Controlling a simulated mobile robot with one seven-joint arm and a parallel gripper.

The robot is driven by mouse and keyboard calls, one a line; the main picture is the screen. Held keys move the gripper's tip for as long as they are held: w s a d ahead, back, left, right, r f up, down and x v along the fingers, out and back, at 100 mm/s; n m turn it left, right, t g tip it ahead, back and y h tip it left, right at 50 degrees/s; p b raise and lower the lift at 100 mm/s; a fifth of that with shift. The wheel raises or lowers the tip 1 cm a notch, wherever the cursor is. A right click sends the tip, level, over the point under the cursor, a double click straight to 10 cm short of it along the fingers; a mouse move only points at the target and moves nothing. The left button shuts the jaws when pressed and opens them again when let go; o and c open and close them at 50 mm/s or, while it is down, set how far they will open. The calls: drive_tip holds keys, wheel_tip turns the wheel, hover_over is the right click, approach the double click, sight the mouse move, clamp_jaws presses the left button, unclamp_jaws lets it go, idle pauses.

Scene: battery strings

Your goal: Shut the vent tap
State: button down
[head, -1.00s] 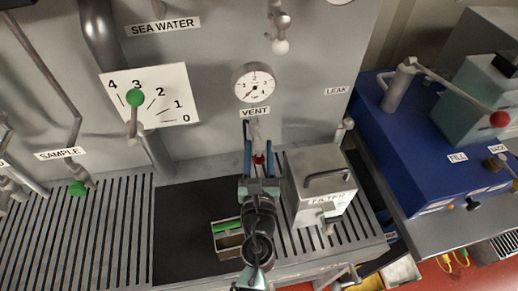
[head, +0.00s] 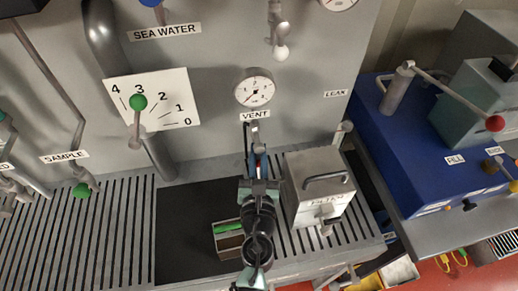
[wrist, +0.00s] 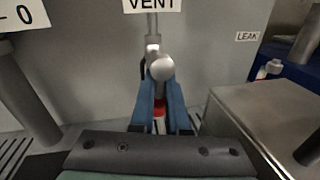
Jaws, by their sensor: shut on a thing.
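The vent tap (wrist: 160,66) is a grey metal fitting on the wall under the VENT label (wrist: 152,4). A handle with a red and white part (wrist: 159,115) shows between my fingers in the wrist view. My gripper (wrist: 159,100) has its two blue fingers shut on the vent tap's handle, below the round metal body. In the head view my gripper (head: 256,152) reaches to the wall below the VENT label, and my fingers hide most of the tap. I cannot tell the handle's exact angle.
A round gauge (head: 255,90) is above the VENT label. The metal FILTER box (head: 319,187) stands close on the right. A dial plate with a green-knobbed lever (head: 138,102) is at left. A small open box with a green item (head: 229,240) sits beside my arm.

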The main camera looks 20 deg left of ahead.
drive_tip(key=m+p, duration=0.2)
drive_tip(key=p, duration=0.1)
drive_tip(key=r+m+p, duration=0.1)
drive_tip(key=m+p, duration=0.1)
drive_tip(key=shift+s+a+g, duration=0.2)
drive_tip(key=shift+a+g, duration=0.1)
drive_tip(key=shift+g, duration=0.1)
drive_tip(key=m+p, duration=0.2)
drive_tip(key=p, duration=0.1)
drive_tip(key=m+g+p, duration=0.1)
drive_tip(key=m+p, duration=0.1)
drive_tip(key=shift+s+a+r, duration=0.15)
drive_tip(key=shift+a+r, duration=0.1)
drive_tip(key=shift+r, duration=0.05)
drive_tip(key=m+p, duration=0.2)
drive_tip(key=p, duration=0.1)
drive_tip(key=m+g+y+p, duration=0.1)
drive_tip(key=shift+s+a+r+m, duration=0.15)
drive_tip(key=shift+r+m, duration=0.1)
drive_tip(key=shift+m, duration=0.15)
drive_tip(key=shift+r+m+g+y+p, duration=0.1)
drive_tip(key=shift+m+g+y+p, duration=0.25)
drive_tip(key=shift+m+p, duration=1)
drive_tip(key=c, duration=0.9)
unclamp_jaws()
drive_tip(key=p+v, duration=0.1)
drive_tip(key=v, duration=1.2)
